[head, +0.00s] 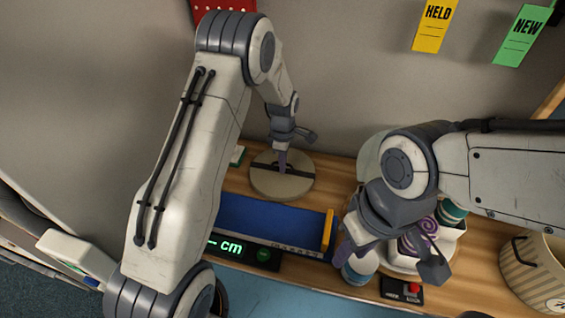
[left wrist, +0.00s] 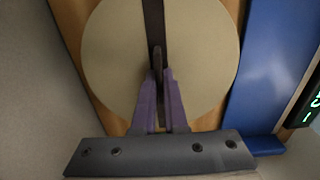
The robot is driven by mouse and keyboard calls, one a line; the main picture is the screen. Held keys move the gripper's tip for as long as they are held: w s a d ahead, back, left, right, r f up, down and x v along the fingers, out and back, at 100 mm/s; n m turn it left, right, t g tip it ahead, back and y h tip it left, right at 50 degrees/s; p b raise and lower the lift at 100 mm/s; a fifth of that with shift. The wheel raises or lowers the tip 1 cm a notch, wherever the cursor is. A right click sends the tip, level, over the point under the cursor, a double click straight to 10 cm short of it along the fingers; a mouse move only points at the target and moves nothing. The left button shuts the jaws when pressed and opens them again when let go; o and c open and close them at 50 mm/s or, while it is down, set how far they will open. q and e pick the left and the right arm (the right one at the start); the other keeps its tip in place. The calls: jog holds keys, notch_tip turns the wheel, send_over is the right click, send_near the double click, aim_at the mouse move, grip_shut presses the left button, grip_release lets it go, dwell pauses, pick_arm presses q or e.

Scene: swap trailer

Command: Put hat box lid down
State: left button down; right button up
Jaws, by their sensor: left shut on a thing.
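The hat box lid (head: 268,185) is a round beige disc with a dark strap across it, over the back of the wooden bench, left of centre. It fills much of the left wrist view (left wrist: 108,60). My left gripper (head: 283,168) points down at its middle, and its purple fingers (left wrist: 160,85) are shut on the strap. The lid looks flat and level; whether it touches the bench I cannot tell. My right gripper (head: 395,255) is open, its fingers spread in front of a white tray, with no object visibly clamped.
A blue tray (head: 255,218) with a yellow end lies just in front of the lid, with a green "cm" display (head: 235,248) before it. A white tray (head: 452,240) holds purple spiral items. A striped round container (head: 530,270) stands at right. A grey wall rises behind.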

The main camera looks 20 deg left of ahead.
pick_arm(q)
jog(key=shift+f, duration=0.2)
jog(key=c, duration=1)
grip_release()
jog(key=shift+o, duration=0.2)
jog(key=shift+r, duration=0.15)
